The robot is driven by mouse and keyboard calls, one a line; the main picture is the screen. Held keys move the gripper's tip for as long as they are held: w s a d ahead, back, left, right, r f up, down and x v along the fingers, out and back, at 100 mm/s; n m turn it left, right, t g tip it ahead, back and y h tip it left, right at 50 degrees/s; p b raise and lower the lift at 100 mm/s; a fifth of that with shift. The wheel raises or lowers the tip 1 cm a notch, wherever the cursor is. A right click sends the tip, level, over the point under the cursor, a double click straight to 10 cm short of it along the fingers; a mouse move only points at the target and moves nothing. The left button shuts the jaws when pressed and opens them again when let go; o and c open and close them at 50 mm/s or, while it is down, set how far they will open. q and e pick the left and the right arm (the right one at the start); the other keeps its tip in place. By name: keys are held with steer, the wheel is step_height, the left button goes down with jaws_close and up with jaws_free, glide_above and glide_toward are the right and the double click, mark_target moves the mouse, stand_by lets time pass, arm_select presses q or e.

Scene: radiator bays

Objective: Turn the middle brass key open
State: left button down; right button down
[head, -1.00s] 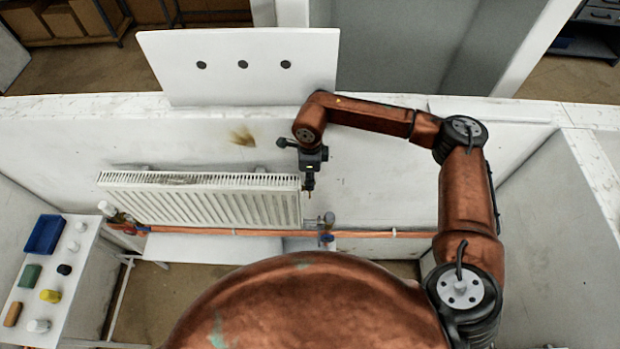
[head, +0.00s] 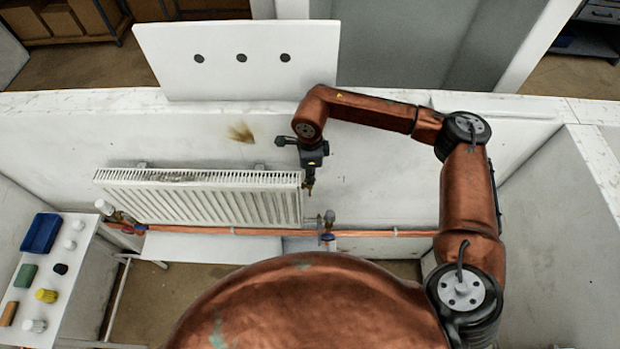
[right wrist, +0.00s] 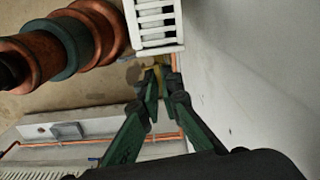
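The white radiator (head: 205,203) hangs on the low wall, left of my right gripper. My right gripper (head: 309,187) points down at the radiator's upper right end. In the right wrist view my right gripper (right wrist: 163,75) has its two green fingers on either side of a small brass-yellow piece (right wrist: 158,72), close to the radiator's end (right wrist: 157,22). That piece may be the brass key; its shape and whether the fingers touch it are too small to tell. No other key can be made out. My left gripper is not in view.
A valve (head: 328,218) sits on the copper pipe (head: 385,234) below the radiator's right end. A white board (head: 240,75) with three dark dots stands behind the wall. A side table at left holds a blue tray (head: 41,233) and several small items. The wall right of the gripper is clear.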

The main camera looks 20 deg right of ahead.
steer(key=n+b, duration=0.8)
steer(key=b, duration=0.1)
steer(key=shift+f+b, duration=0.15)
steer(key=shift+b, duration=0.2)
steer(key=shift+n+b, duration=0.95)
steer(key=shift+n, duration=0.15)
steer(key=shift+r+n+b, duration=0.2)
steer(key=shift+n+b, duration=0.55)
steer(key=shift+n, duration=0.35)
steer(key=shift+r, duration=0.1)
steer(key=c, duration=2.2)
jaws_free()
steer(key=shift+o, duration=0.2)
